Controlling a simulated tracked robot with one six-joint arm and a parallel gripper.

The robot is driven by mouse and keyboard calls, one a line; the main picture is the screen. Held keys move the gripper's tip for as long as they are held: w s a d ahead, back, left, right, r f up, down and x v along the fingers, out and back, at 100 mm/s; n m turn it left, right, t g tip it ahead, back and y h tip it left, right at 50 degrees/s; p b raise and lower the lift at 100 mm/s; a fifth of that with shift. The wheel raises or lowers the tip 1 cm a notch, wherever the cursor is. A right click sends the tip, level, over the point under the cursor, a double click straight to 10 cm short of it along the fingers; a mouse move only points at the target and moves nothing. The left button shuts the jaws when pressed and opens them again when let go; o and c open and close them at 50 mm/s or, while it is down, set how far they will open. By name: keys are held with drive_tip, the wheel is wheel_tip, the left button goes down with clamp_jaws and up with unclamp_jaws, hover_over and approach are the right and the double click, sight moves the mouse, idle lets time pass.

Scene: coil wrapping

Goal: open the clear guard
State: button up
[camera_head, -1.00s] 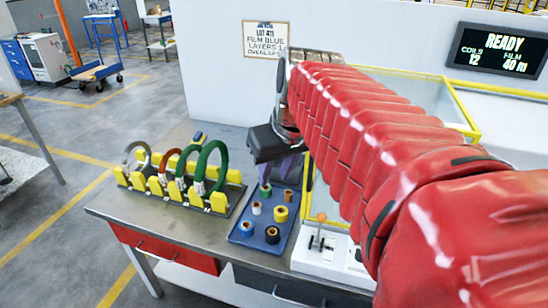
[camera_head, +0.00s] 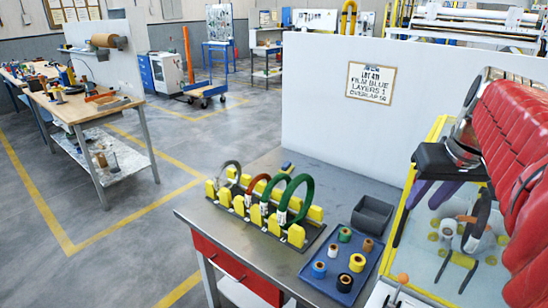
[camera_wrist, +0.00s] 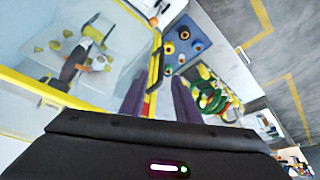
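The clear guard (camera_head: 436,128) is a see-through panel in a yellow frame at the right of the head view. Wrapping parts show through it. In the wrist view the yellow frame (camera_wrist: 156,62) crosses the upper middle. My gripper (camera_head: 428,194) is over the guard's left side in the head view. Its two purple fingers stand apart with nothing held. In the wrist view my gripper (camera_wrist: 158,98) has a finger on each side of the yellow frame bar in the picture. I cannot tell whether the fingers touch it.
A blue tray (camera_head: 312,268) with small rolls lies left of the guard, with a dark bin (camera_head: 372,215) behind it. A yellow rack (camera_head: 262,214) holds several coils. A knobbed lever (camera_head: 402,279) stands at the front. A white partition (camera_head: 320,90) rises behind the bench.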

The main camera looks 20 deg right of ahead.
sight(403, 225)
drive_tip(key=shift+w+a, duration=0.1)
drive_tip(key=x, duration=1.3)
drive_tip(key=shift+f, duration=0.4)
drive_tip(key=shift+c, duration=0.4)
clamp_jaws()
drive_tip(key=shift+a, duration=0.1)
